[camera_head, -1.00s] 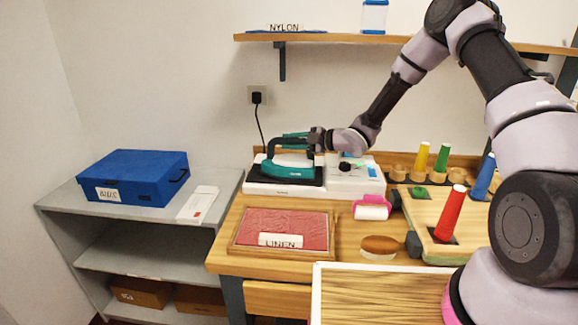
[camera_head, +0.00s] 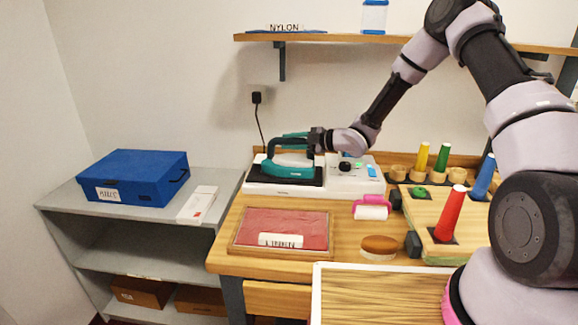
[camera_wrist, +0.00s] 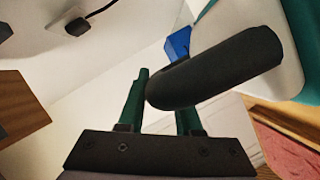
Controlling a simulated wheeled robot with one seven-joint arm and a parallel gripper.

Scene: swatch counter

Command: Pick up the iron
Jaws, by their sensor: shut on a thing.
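The teal iron (camera_head: 290,168) with a dark handle sits on the black plate of a white base (camera_head: 262,189) at the back left of the wooden counter. My gripper (camera_head: 314,141) is at the right end of the iron's handle. In the wrist view, the dark rounded handle (camera_wrist: 225,68) runs between the fingers of my gripper (camera_wrist: 160,95), which are shut on it. The iron looks level and appears to rest on its plate; I cannot see any gap beneath it. The iron's soleplate is hidden.
A pink lint roller (camera_head: 371,208), a brown-topped brush (camera_head: 379,246) and a red cloth tray (camera_head: 283,230) lie in front. Coloured cones, including a red one (camera_head: 451,213), stand to the right. A cord runs to the wall socket (camera_head: 256,97). A shelf (camera_head: 340,42) is above.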

